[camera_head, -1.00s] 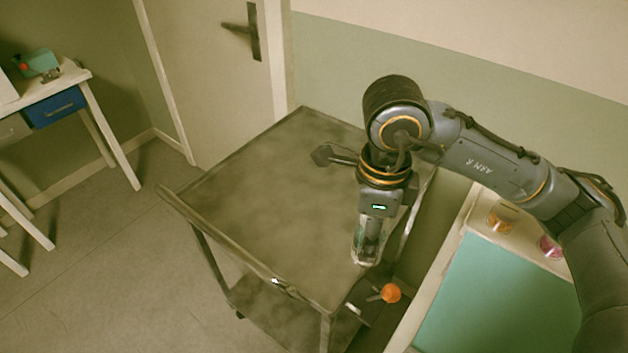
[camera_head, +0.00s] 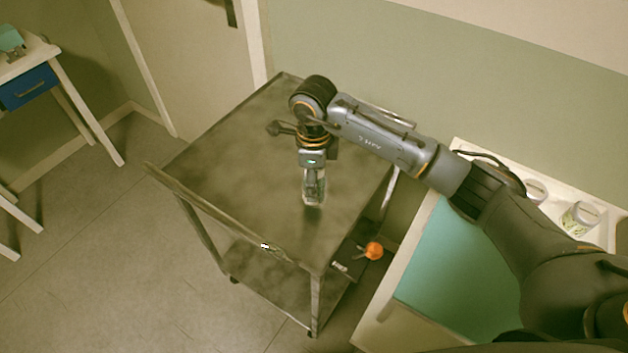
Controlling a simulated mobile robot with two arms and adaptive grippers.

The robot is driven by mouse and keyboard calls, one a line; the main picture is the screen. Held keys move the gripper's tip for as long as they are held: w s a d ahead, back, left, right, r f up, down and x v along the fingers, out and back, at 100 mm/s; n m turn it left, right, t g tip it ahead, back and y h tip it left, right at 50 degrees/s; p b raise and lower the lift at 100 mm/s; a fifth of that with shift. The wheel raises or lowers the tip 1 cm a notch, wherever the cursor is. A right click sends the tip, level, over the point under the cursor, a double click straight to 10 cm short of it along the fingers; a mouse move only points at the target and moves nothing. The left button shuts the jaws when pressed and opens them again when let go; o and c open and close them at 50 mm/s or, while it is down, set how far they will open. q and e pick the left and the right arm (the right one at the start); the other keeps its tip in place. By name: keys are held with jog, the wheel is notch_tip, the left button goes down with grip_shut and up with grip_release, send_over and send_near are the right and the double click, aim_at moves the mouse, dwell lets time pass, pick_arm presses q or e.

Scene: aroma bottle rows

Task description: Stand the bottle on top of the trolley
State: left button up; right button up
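The trolley (camera_head: 237,160) has a dark, worn metal top with a raised rim and a lower shelf. My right gripper (camera_head: 314,184) points down over the right half of the trolley top. It is shut on a small clear bottle (camera_head: 313,200), which is upright. The fingers hide much of the bottle. I cannot tell whether its base touches the top or hangs just above it. My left gripper is not in view.
A white counter with a teal mat (camera_head: 455,262) stands right of the trolley; jars (camera_head: 580,218) sit at its back. An orange ball-shaped thing (camera_head: 374,251) shows beside the trolley. The trolley top is otherwise clear. A desk (camera_head: 45,60) stands far left.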

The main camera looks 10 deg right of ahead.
jog(key=shift+f, duration=0.45)
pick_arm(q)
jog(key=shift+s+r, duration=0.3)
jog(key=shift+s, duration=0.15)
pick_arm(e)
jog(key=shift+f, duration=0.2)
jog(key=o, duration=0.9)
jog(key=shift+f, duration=0.2)
jog(key=o, duration=0.4)
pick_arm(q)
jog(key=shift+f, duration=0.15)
pick_arm(e)
jog(key=shift+r, duration=0.1)
